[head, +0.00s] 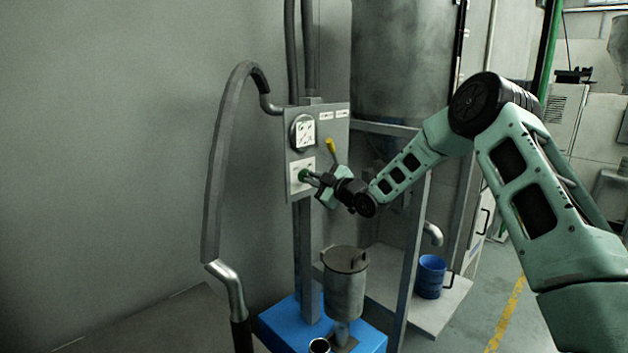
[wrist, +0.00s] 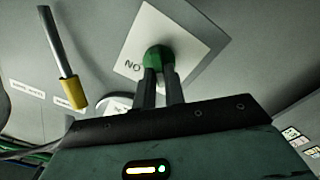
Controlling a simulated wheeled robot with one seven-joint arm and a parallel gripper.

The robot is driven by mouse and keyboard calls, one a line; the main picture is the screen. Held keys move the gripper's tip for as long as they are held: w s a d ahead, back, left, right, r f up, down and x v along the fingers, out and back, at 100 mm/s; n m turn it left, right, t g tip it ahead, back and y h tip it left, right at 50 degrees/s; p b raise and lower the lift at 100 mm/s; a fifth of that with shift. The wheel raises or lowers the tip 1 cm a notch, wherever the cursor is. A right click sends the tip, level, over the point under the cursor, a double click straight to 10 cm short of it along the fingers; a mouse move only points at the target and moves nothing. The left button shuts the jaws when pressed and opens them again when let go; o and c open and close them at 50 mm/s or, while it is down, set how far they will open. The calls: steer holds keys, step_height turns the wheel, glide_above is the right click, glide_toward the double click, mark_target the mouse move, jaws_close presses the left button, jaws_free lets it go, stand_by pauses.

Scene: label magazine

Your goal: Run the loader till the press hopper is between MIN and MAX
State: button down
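The green button (head: 304,175) sits on a white plate on the grey control panel (head: 335,135). In the wrist view, the green button (wrist: 158,55) is on the white plate (wrist: 195,42), whose ON lettering appears inverted. My gripper (head: 313,178) is at the button. Its two narrow fingers (wrist: 160,75) end against the button's face with a slim gap between them; whether they grip it or how far it is pressed is unclear. The press hopper (head: 345,285) is a grey metal cylinder below the panel; its fill level and MIN and MAX marks cannot be made out.
A round dial (head: 303,132) is above the button. A yellow-tipped lever (head: 330,146) is close to my gripper; it also shows in the wrist view (wrist: 73,92). A bent hose (head: 213,170) stands left. A blue bucket (head: 430,276) stands right, under a spout (head: 433,233).

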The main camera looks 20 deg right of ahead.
steer(key=shift+m, duration=0.3)
steer(key=m+b, duration=0.1)
steer(key=m, duration=0.2)
steer(key=shift+d+m+b, duration=0.1)
steer(key=shift+m+b, duration=0.2)
steer(key=shift+b, duration=0.1)
steer(key=m, duration=0.4)
steer(key=shift+d+r+m, duration=0.1)
steer(key=shift+m, duration=0.2)
steer(key=m, duration=0.4)
steer(key=shift+d+m+p, duration=0.1)
steer(key=shift+m+p, duration=0.2)
steer(key=shift+w+m+p, duration=0.1)
steer(key=shift+m+p, duration=0.35)
steer(key=shift+m, duration=1.75)
steer(key=c, duration=1.5)
jaws_free()
steer(key=shift+o, duration=0.2)
